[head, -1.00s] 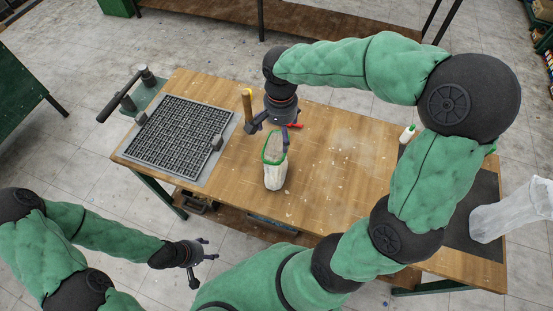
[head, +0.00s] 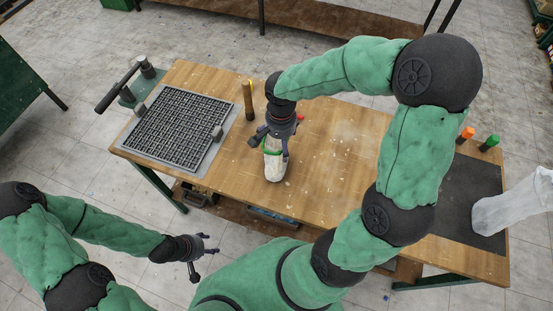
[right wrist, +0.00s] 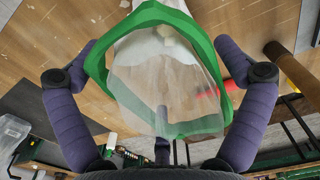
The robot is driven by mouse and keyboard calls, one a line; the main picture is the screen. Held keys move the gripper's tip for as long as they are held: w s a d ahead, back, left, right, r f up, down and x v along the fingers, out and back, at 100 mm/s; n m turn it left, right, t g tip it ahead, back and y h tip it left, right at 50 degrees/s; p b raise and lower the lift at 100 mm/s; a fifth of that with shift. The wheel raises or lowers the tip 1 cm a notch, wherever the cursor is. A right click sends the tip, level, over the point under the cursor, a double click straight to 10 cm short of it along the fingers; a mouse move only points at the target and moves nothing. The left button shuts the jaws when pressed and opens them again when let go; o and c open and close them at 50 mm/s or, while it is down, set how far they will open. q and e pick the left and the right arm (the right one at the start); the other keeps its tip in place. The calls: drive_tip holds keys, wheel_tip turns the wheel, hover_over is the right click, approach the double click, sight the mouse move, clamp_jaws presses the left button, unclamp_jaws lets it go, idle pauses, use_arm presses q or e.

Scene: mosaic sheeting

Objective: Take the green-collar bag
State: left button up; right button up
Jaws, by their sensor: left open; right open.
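The green-collar bag (head: 273,170) stands on the wooden table, pale and translucent with a green ring at its mouth. My right gripper (head: 270,141) is over the bag's mouth and partly hides the collar. In the right wrist view the green collar (right wrist: 88,72) lies between the spread fingers of my right gripper (right wrist: 156,44). The fingers are open on either side of the collar; whether they touch it I cannot tell. My left gripper (head: 208,247) is open and empty, off the table's front edge at lower left.
A black mosaic grid (head: 178,128) lies on a grey board at the table's left. A wooden-handled tool (head: 248,100) stands behind the bag. Orange-capped (head: 466,135) and green-capped (head: 489,143) bottles and a dark mat (head: 465,195) are at the right. The table's middle right is clear.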

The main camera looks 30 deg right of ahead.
drive_tip(key=c, duration=1.5)
